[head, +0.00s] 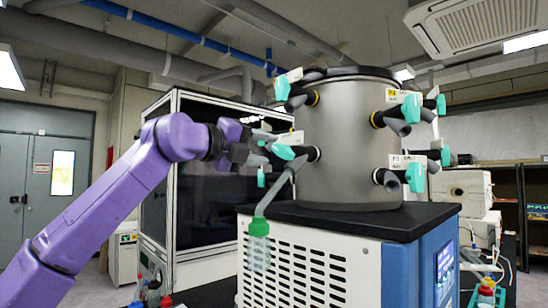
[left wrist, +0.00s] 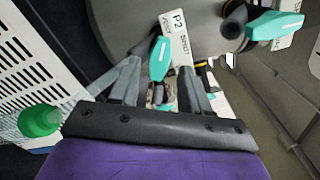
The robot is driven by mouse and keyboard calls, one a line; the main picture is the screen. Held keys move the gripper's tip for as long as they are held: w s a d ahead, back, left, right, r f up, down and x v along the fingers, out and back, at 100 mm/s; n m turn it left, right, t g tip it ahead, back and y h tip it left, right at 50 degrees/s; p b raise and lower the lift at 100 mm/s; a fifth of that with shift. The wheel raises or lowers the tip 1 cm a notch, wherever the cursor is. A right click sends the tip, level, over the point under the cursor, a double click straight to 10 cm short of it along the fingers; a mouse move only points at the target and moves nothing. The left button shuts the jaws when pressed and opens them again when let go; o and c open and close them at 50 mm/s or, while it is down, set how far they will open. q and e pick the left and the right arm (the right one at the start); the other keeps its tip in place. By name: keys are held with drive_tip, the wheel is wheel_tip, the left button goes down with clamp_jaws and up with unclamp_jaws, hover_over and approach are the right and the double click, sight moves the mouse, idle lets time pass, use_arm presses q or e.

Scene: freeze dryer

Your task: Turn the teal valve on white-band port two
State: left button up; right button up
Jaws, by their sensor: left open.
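The grey steel drum (head: 345,140) carries several ports with teal valves and white tags. In the left wrist view a teal valve (left wrist: 160,50) sits beside a white tag (left wrist: 180,32) that reads P2. In the head view this appears to be the lower-left valve (head: 284,151), under its white tag (head: 290,138). My left gripper (head: 266,143) is open at the drum's left side. Its fingertips, also in the left wrist view (left wrist: 160,76), lie on either side of the valve's lower end; contact cannot be told. My right gripper is not in view.
A green-capped clear vessel (head: 259,230) hangs from a tube just below the left gripper. An upper-left teal valve (head: 282,88) is above it. The drum stands on a black-topped cabinet (head: 340,221). A glass-fronted black enclosure (head: 205,195) stands behind my left arm.

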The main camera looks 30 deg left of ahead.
use_arm(q)
drive_tip(key=b+v, duration=0.1)
drive_tip(key=v, duration=0.5)
drive_tip(key=shift+s, duration=0.25)
drive_tip(key=shift+a, duration=0.15)
